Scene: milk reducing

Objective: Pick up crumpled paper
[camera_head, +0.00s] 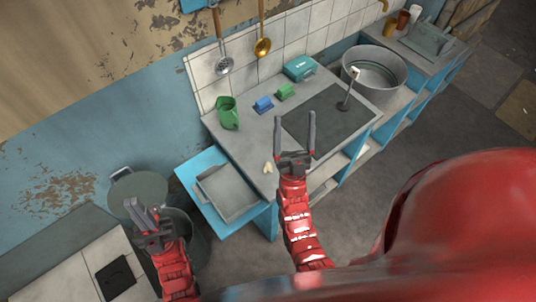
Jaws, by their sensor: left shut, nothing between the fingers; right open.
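A small cream-coloured crumpled thing, which looks like the crumpled paper (268,167), lies near the front edge of the grey counter (238,150). My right gripper (294,117) is open and empty over the counter, its fingers pointing up in the picture. Its base is just right of the paper, and the paper is not between its fingers. My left gripper (140,212) is shut and empty at the lower left, far from the paper, in front of a dark round bin (196,240).
A green jug (228,113), a blue block (263,105) and a green block (285,91) stand at the counter's back. A grey tray (228,192) sits on the lower blue shelf at left. A large metal pot (375,70) stands right of the dark sink area (325,120).

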